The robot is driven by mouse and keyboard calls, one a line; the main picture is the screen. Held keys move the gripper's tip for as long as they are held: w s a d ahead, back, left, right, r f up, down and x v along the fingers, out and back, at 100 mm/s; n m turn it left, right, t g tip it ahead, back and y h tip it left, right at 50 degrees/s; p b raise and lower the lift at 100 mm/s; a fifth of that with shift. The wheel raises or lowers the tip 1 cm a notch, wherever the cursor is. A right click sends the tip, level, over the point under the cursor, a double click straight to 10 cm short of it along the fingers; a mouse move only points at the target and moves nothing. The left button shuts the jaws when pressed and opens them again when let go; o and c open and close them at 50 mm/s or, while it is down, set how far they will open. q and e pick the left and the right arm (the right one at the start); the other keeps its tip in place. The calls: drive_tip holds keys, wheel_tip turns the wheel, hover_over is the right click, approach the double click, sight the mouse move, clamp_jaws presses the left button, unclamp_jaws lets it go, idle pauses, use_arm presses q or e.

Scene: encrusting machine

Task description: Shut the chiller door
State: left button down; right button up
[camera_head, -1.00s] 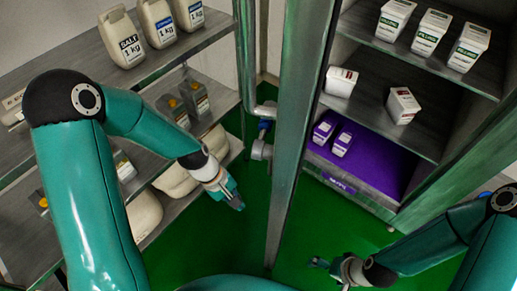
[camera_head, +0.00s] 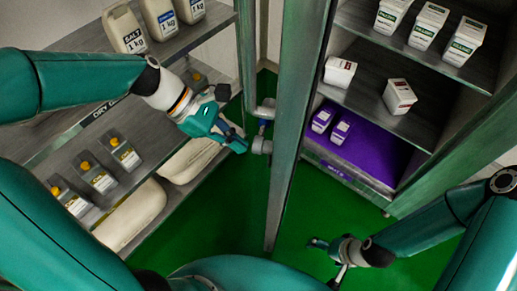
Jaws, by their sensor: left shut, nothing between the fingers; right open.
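The chiller door (camera_head: 290,125) stands swung open, seen nearly edge-on as a tall grey-green panel in the middle. Its handle (camera_head: 263,128) is on the left face of the door. The chiller (camera_head: 440,165) stands open at the right, its shelves in plain view. My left gripper (camera_head: 238,143) is shut and empty, just left of the handle and apparently apart from it. My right gripper (camera_head: 317,243) is open and empty, low over the green floor to the right of the door's lower end.
Inside the chiller are white cartons (camera_head: 425,25) and two purple-labelled packs (camera_head: 332,126) on a purple mat (camera_head: 372,158). A dry-goods rack (camera_head: 165,75) with bags and bottles stands close at the left. Green floor (camera_head: 228,215) is free below the door.

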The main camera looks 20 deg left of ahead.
use_arm(q)
drive_tip(key=d+f, duration=0.2)
drive_tip(key=d, duration=0.4)
drive_tip(key=shift+w+f+p, duration=0.15)
drive_tip(key=shift+w+p, duration=0.1)
drive_tip(key=shift+p, duration=0.2)
